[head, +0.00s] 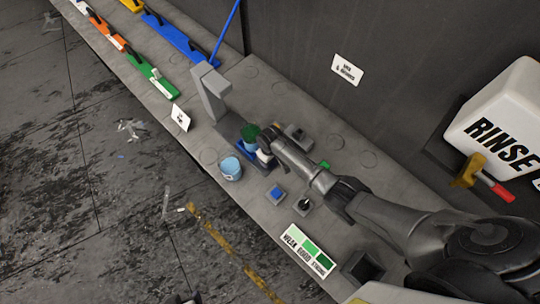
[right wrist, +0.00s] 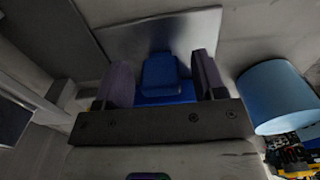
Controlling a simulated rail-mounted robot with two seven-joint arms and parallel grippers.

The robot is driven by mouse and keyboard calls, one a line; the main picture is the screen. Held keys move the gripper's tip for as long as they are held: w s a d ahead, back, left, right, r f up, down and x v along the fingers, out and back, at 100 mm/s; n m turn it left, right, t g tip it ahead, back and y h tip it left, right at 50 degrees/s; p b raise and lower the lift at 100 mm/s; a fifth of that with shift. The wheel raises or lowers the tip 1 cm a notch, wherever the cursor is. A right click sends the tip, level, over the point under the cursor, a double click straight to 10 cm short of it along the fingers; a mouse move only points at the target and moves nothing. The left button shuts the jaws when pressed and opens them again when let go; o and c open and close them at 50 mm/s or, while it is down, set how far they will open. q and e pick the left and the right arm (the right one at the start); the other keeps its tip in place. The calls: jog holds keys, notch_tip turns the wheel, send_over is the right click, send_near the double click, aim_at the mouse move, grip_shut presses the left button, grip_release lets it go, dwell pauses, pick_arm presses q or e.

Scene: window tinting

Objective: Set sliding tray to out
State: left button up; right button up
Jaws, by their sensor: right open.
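The sliding tray (head: 265,164) is a blue plate on the grey bench, below a grey upright stand. A round green-topped thing (head: 249,133) stands at it, partly hidden by my gripper. My right gripper (head: 265,148) reaches in from the right, low over the tray. In the right wrist view the open fingers of the right gripper (right wrist: 163,78) stand either side of a blue block (right wrist: 160,72), which seems to be part of the tray. Gaps show beside the block; contact cannot be told. My left gripper is not in view.
A light blue bucket (head: 230,168) stands just left of the tray. The grey stand (head: 212,90) rises behind it. Small blue (head: 275,195) and dark (head: 303,204) switch boxes sit in front. A green-striped sign (head: 308,250) is near the bench edge; a white rinse box (head: 505,120) is at right.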

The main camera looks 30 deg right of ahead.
jog(key=shift+r, duration=0.1)
jog(key=shift+r, duration=0.3)
notch_tip(320, 180, up, 13)
jog(key=p, duration=0.1)
jog(key=shift+w, duration=0.1)
dwell(0.6)
